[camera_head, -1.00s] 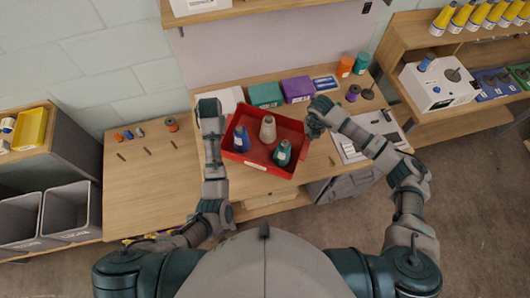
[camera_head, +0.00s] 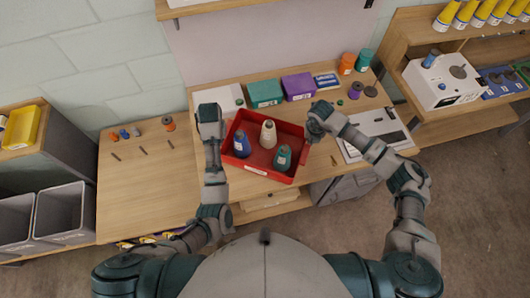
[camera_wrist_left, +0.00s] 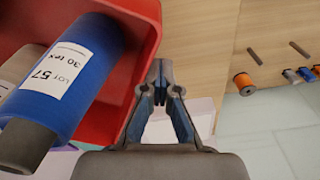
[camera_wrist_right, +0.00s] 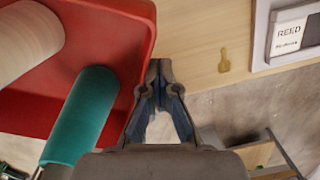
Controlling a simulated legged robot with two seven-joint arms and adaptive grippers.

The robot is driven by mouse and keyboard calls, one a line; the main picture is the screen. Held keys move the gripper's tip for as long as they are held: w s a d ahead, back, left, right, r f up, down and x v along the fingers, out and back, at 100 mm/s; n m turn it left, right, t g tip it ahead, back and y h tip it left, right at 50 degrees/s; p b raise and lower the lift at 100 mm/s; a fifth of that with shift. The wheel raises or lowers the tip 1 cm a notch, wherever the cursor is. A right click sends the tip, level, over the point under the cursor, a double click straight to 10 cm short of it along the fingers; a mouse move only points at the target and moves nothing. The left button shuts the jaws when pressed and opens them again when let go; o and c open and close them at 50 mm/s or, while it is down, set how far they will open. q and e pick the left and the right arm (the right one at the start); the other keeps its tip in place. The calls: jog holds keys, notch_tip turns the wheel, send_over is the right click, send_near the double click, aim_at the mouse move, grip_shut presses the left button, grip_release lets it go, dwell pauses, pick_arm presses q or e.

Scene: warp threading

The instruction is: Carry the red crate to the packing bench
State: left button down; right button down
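The red crate (camera_head: 247,168) is between my two hands at the front of the wooden bench. It holds a blue cone (camera_head: 242,146), a cream cone (camera_head: 268,135) and a teal cone (camera_head: 282,158). My left gripper (camera_head: 209,112) is at its left end; in the left wrist view its fingers (camera_wrist_left: 160,75) are closed together at the crate's rim. My right gripper (camera_head: 318,122) is at the right end, its fingers (camera_wrist_right: 157,75) likewise closed at the rim. The rim between the fingertips is mostly hidden. I cannot tell how far the crate is above the bench top.
Teal (camera_head: 265,94) and purple (camera_head: 299,86) boxes stand behind the crate. A grey-white panel (camera_head: 376,134) lies to the right. The left wooden surface (camera_head: 145,190) has small spools and bars at the back and a clear front. Grey bins (camera_head: 66,213) stand further left.

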pick_arm(q)
jog(key=c, duration=1.5)
grip_release()
jog(key=shift+a+r, duration=0.25)
pick_arm(e)
jog(key=shift+s+d+r, duration=0.1)
jog(key=shift+d+r, duration=0.15)
jog(key=shift+d, duration=0.55)
jog(key=c, duration=1.5)
grip_release()
jog(key=shift+a, duration=0.2)
pick_arm(q)
jog(key=shift+o, duration=0.2)
jog(key=shift+a+f, duration=0.1)
jog(key=shift+a, duration=0.6)
pick_arm(e)
jog(key=shift+o, duration=0.2)
pick_arm(q)
jog(key=shift+d, duration=0.2)
pick_arm(e)
jog(key=shift+d, duration=0.3)
pick_arm(q)
jog(key=shift+d, duration=0.1)
pick_arm(e)
notch_tip(320, 180, up, 12)
jog(key=s, duration=0.1)
jog(key=shift+f, duration=0.15)
